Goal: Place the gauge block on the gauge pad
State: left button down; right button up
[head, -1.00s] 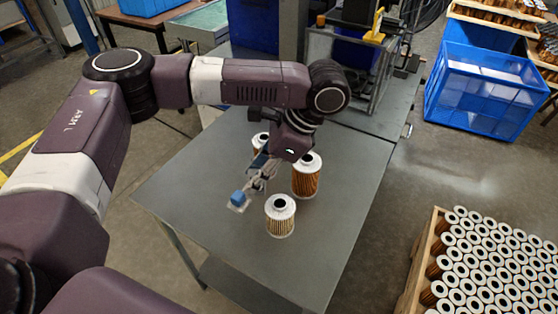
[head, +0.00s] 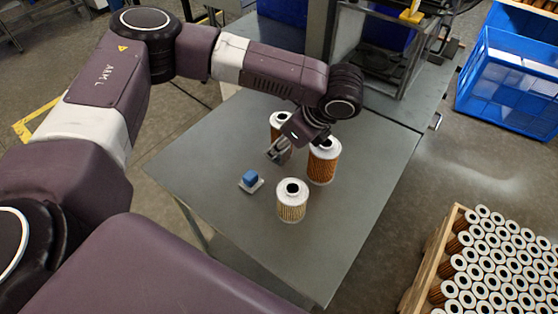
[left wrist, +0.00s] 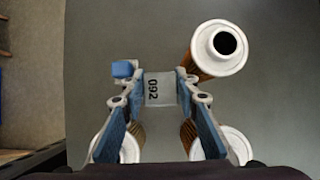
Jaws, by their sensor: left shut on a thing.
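My left gripper (head: 275,155) is above the grey table, between the filter cartridges and a small blue cube (head: 250,176). In the left wrist view its fingers (left wrist: 159,85) are shut on a pale grey block (left wrist: 159,92) marked 092, apparently the gauge block. The head view shows this block poorly. The blue cube rests on a small whitish pad (head: 257,187), left of the gripper and apart from it. I cannot tell if that is the gauge pad. The cube also shows in the left wrist view (left wrist: 124,68), beyond the left fingertip. My right gripper is out of view.
Three cartridges stand upright on the table (head: 210,165): one in front (head: 292,202), one right of the gripper (head: 322,163), one behind (head: 276,128), partly hidden by my arm. A crate of cartridges (head: 432,255) stands at lower right. The table's left and front are clear.

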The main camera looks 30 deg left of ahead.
pick_arm(q)
jog(key=shift+f, duration=3.5)
jog(key=c, duration=1.8)
grip_release()
jog(key=shift+f, duration=0.1)
jog(key=shift+o, duration=0.2)
